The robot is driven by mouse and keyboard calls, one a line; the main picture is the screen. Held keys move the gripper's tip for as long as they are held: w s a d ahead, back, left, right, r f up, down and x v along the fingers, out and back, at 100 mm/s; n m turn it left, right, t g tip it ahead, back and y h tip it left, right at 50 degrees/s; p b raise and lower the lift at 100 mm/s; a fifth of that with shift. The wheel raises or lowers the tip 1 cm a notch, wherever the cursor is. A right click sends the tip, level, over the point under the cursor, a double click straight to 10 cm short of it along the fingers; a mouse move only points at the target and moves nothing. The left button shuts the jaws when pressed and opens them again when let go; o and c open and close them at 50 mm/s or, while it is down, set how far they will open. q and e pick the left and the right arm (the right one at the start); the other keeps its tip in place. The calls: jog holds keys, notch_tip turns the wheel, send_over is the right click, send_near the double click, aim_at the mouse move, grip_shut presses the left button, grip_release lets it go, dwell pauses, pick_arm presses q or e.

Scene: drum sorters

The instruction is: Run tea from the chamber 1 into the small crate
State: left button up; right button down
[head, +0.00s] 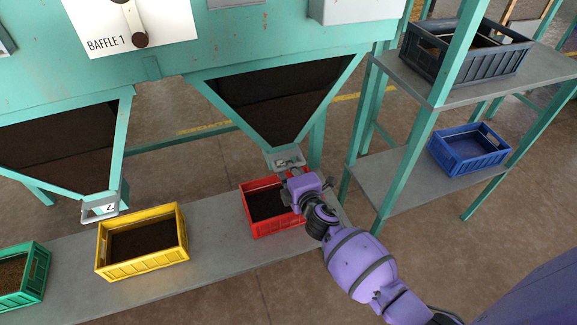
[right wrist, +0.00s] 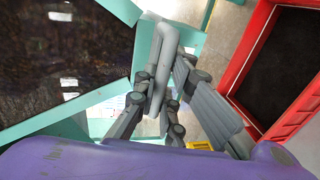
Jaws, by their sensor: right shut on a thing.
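My right gripper (head: 299,186) is at the mouth of the right-hand chute (head: 283,105), shut on a grey gate handle (right wrist: 164,55). In the right wrist view the fingers of the right gripper (right wrist: 163,95) sit on both sides of the handle. Dark tea shows behind the chute's window. The chute's number cannot be read; the left-hand chute's plate (head: 103,207) seems to read 2. A red crate (head: 275,233), also in the right wrist view (right wrist: 262,45), stands below the right-hand chute with a dark inside, partly hidden by my gripper. My left gripper is out of view.
A yellow crate (head: 147,268) and a green crate (head: 25,296), both with dark contents, stand on the low grey bench (head: 210,262). A blue crate (head: 468,163) is on the lower shelf at right, a dark grey crate (head: 425,58) above it. A BAFFLE 1 lever (head: 134,22) is at the top.

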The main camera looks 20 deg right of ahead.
jog(key=v, duration=0.4)
jog(key=shift+s+f, duration=0.15)
jog(key=shift+f, duration=0.2)
jog(key=c, duration=1.8)
grip_release()
jog(key=shift+v, duration=5.9)
